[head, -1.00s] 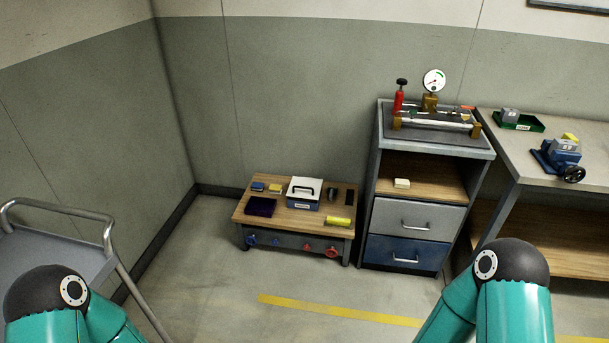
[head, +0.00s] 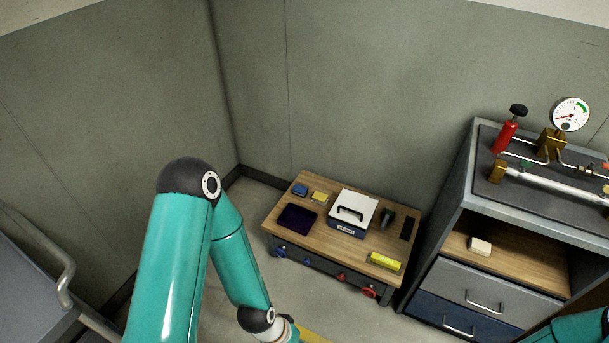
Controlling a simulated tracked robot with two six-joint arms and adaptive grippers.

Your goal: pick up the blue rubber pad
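A small blue block-like pad (head: 300,189) lies on the low wooden table (head: 335,255), near its back left corner. It fits the blue rubber pad, and nothing covers it. A yellow pad (head: 320,196) lies just to its right. A dark purple flat piece (head: 297,218) lies in front of them. My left arm reaches down in front of the table, and its gripper is below the picture edge. Only a bit of my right arm shows at the lower right corner, and its gripper is out of view.
A white-lidded box with a black handle (head: 352,212), a dark object (head: 387,217) and a yellow item (head: 385,261) share the table. A drawer cabinet (head: 500,275) stands close on the right. A grey cart (head: 30,280) is at the left. Walls stand behind.

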